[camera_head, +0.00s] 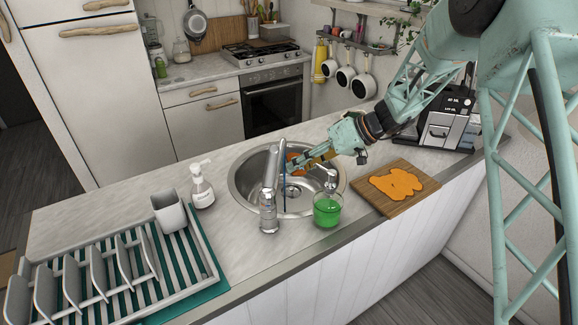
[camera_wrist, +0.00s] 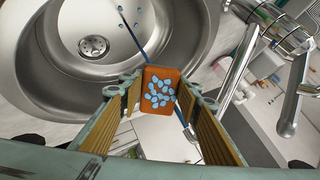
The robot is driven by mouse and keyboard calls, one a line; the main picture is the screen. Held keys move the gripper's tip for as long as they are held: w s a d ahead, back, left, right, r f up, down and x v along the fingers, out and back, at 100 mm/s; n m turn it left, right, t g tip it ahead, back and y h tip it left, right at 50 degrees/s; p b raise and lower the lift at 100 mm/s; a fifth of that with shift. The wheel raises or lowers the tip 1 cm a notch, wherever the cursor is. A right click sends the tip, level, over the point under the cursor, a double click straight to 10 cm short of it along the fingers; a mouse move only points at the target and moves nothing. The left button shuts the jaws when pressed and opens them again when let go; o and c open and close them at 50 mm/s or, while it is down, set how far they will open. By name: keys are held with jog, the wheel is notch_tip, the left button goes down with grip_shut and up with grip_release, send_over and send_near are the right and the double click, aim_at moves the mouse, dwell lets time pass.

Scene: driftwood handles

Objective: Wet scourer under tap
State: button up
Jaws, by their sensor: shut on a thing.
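The scourer (camera_wrist: 162,75) is a small orange block between my fingertips, with several light blue spots on its face. My gripper (camera_wrist: 160,92) is shut on it, and in the head view my gripper (camera_head: 299,161) holds it over the sink (camera_head: 239,184). The scourer's orange edge (camera_head: 294,157) shows there, partly hidden by the fingers. The tap (camera_head: 268,205) is grey metal with its spout raised over the sink, and it also shows in the wrist view (camera_wrist: 293,95). A thin blue line (camera_head: 284,180) runs down by the spout; in the wrist view it passes at the scourer.
A green-filled glass (camera_head: 327,211) stands at the sink's front right, and a chopping board (camera_head: 412,200) with an orange cloth-like piece lies right of it. A soap bottle (camera_head: 201,188), a cup (camera_head: 169,213) and a dish rack (camera_head: 190,268) are at left. Counter behind the soap is clear.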

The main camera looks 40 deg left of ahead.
aim_at(305, 170)
jog(key=shift+w+d+b, duration=0.4)
jog(key=shift+d, duration=0.35)
jog(key=shift+w+d+b, duration=0.4)
jog(key=shift+d, duration=0.35)
jog(key=shift+d, duration=0.1)
dwell(0.6)
